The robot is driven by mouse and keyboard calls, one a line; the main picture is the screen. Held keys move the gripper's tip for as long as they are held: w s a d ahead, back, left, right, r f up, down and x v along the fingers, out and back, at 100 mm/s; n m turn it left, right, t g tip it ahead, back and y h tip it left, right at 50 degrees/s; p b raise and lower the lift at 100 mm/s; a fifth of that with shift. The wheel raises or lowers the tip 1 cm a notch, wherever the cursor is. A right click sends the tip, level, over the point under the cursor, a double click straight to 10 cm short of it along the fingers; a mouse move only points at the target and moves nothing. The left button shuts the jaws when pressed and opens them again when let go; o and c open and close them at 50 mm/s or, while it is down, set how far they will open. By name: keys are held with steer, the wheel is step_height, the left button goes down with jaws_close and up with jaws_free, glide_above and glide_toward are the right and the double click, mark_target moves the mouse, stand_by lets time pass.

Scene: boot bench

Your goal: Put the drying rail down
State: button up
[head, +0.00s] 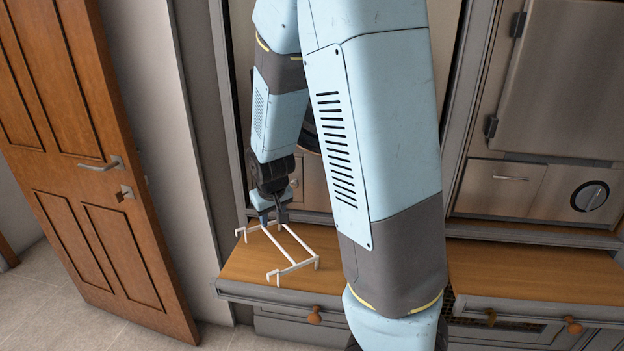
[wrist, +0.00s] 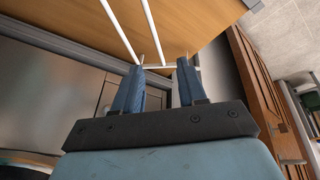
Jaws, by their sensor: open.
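The drying rail (head: 292,267) is a white frame of thin bars with short bent ends. It rests on the wooden bench top (head: 243,265) at the left. My gripper (head: 273,219) is over the rail's far end, its fingers pointing down. In the wrist view my gripper (wrist: 162,64) is open, with a gap between its two blue fingers. The rail (wrist: 149,22) shows beyond the fingertips there, one crossbar passing close by them. Whether a fingertip touches that bar I cannot tell.
A wooden door (head: 95,160) stands open at the left. Another stretch of bench (head: 535,272) lies to the right, beneath a steel unit (head: 560,90). My arm hides the bench's middle. Some bare wood lies around the rail. Drawers with round knobs (head: 314,316) are below.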

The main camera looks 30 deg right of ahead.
steer(key=s+d+r+m+t, duration=0.1)
steer(key=s+r, duration=2.1)
steer(key=shift+s+d+r+y, duration=0.3)
steer(key=shift+s+d+y, duration=0.05)
steer(key=shift+d+y, duration=0.05)
steer(key=shift+d, duration=0.1)
